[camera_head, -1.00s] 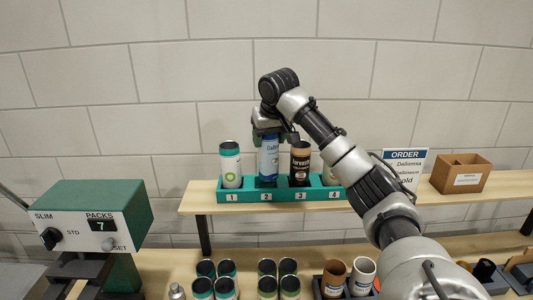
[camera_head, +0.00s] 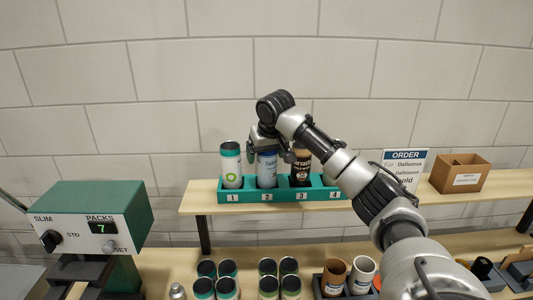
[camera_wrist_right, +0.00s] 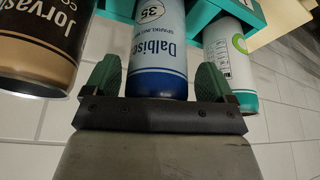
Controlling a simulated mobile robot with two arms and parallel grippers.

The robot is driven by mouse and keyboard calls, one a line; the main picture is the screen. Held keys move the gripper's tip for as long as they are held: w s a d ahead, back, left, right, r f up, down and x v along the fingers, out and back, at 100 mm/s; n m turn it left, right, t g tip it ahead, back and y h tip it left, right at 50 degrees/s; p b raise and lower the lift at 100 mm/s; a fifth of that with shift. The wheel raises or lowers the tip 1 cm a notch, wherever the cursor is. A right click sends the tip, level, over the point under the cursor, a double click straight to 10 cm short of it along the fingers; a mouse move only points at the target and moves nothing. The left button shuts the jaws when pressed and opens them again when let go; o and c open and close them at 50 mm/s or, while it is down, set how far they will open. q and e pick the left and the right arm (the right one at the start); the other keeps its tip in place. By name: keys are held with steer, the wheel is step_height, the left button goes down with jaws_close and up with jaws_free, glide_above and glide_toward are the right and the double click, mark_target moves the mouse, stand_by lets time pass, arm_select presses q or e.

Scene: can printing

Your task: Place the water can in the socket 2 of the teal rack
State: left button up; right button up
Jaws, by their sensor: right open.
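The water can (camera_head: 267,170), blue and white, stands upright at socket 2 of the teal rack (camera_head: 250,196). It also shows in the right wrist view (camera_wrist_right: 158,55). My right gripper (camera_head: 268,143) is at the can's upper part, open, with one green finger on each side of the can in the wrist view (camera_wrist_right: 156,82). Gaps to the can are hard to judge. A white and green can (camera_head: 231,168) is in socket 1. A brown and black can (camera_head: 300,170) is in socket 3. Socket 4 is partly hidden by my right arm. My left gripper is out of view.
The rack stands on a raised wooden shelf (camera_head: 350,207) against a tiled wall. An order sign (camera_head: 403,165) and a cardboard box (camera_head: 460,173) are at the right. A green machine (camera_head: 95,220) is at the left. Several cans stand on the lower table.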

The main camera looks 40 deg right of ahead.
arm_select(q)
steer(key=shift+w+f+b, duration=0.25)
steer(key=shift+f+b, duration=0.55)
steer(key=shift+b, duration=0.05)
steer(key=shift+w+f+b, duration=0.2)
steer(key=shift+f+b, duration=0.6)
arm_select(e)
steer(key=v, duration=1.2)
steer(key=shift+s, duration=0.15)
